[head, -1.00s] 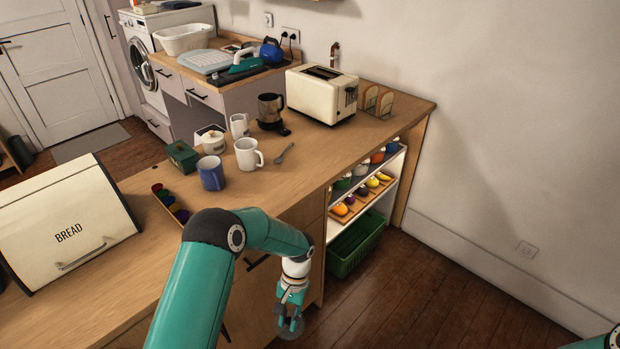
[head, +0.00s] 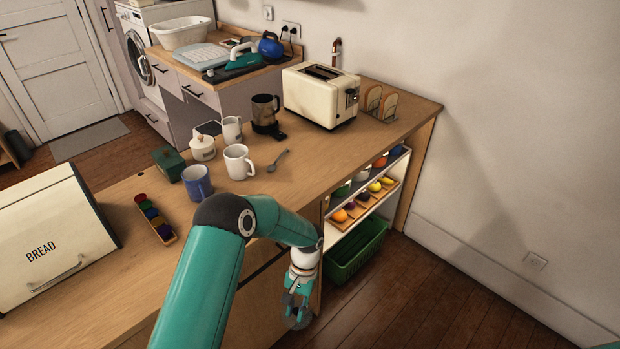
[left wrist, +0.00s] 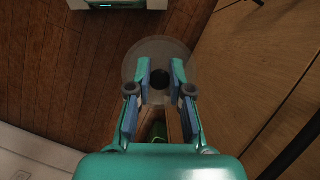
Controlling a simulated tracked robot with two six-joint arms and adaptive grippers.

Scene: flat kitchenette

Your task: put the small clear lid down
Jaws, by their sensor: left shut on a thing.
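The small clear lid (left wrist: 136,64) is a round see-through disc with a dark knob in the left wrist view. My left gripper (left wrist: 160,82) is shut on it at the knob, with the disc beyond the fingertips. In the head view my left gripper (head: 298,292) hangs low in front of the counter's (head: 112,188) front face, over the floor, below the countertop. The lid (head: 297,322) shows there only as a faint grey disc at the fingertips. My right gripper is not in view.
A blue mug (head: 196,184), a white mug (head: 237,163) and a spoon (head: 279,160) stand or lie on the counter. A bread bin (head: 45,235) and a tray of coloured items (head: 168,236) are at left. A green crate (head: 357,255) is under the shelf. The countertop's right front is clear.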

